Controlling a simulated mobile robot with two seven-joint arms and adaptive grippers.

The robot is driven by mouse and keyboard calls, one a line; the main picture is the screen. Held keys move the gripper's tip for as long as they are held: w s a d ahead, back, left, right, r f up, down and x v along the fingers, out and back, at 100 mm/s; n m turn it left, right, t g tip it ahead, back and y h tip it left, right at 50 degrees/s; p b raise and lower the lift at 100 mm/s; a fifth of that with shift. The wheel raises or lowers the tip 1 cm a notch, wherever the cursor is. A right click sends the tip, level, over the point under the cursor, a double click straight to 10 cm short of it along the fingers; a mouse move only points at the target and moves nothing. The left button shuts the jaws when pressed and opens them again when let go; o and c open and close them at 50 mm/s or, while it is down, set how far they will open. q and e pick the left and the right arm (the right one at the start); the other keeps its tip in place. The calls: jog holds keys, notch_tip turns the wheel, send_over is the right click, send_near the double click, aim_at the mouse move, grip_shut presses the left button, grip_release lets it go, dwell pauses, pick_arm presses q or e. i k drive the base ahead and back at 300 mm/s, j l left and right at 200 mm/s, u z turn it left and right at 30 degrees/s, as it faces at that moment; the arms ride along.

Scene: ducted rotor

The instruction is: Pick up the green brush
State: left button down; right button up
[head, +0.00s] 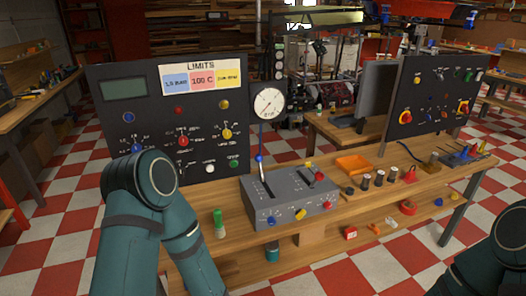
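A small upright green-topped item with a pale lower part (219,222) stands on the wooden workbench (240,238), left of the grey control box. It is the likeliest match for the green brush, but it is too small to make out bristles. My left arm comes up at the left, close beside this item in the picture, and its gripper is out of view. My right arm shows only at the lower right corner, and its gripper is also out of view.
A grey lever box (290,197) with a round gauge (268,103) behind it sits right of the green item. A dark panel (180,110) stands behind. An orange tray (353,165) and several small parts lie farther right. The lower shelf holds loose items.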

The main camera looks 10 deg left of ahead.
aim_at(219, 228)
jog(key=k+u, duration=0.1)
jog(key=u, duration=1.05)
